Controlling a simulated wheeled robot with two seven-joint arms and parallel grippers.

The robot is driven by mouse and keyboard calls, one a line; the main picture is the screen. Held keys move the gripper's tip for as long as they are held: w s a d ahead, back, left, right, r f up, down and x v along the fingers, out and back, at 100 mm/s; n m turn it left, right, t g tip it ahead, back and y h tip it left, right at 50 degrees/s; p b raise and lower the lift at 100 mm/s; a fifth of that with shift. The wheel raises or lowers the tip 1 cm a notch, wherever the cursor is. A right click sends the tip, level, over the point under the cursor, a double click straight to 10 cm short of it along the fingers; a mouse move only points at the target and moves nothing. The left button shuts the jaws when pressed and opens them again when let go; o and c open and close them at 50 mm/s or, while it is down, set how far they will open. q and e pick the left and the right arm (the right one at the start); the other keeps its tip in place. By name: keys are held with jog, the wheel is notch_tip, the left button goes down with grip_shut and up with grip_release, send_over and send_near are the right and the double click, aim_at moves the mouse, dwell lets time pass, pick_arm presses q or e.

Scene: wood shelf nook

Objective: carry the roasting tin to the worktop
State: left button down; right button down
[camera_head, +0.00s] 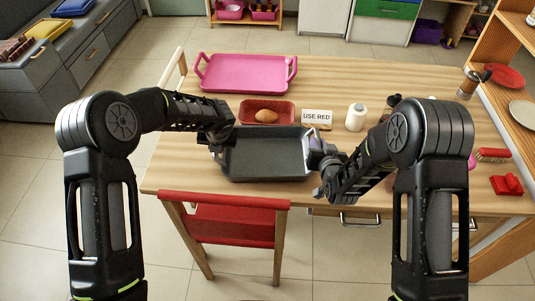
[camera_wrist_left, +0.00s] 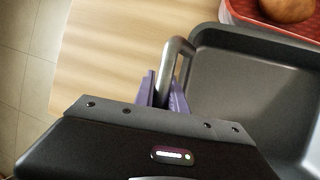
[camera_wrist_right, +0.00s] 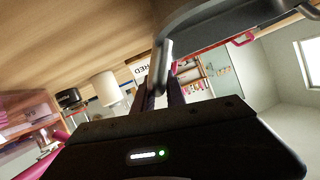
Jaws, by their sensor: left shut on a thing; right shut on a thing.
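The dark grey roasting tin (camera_head: 265,160) is at the front of the wooden table (camera_head: 335,75), close to its near edge. It looks empty and roughly level. I cannot tell whether it touches the tabletop. My left gripper (camera_head: 217,147) is shut on its left handle, which shows between purple fingers in the left wrist view (camera_wrist_left: 172,75). My right gripper (camera_head: 318,160) is shut on its right handle, also in the right wrist view (camera_wrist_right: 163,65). The fingers partly hide both handles.
Behind the tin are a red tray (camera_head: 246,108) with a bread roll (camera_head: 266,116), a "USE RED" sign (camera_head: 316,119) and a white jar (camera_head: 356,117). A pink tray (camera_head: 247,72) lies farther back. A red chair (camera_head: 230,221) stands at the front edge. A grey counter (camera_head: 80,50) is left.

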pick_arm(q)
jog(key=shift+r, duration=0.15)
pick_arm(e)
jog(key=shift+r, duration=0.15)
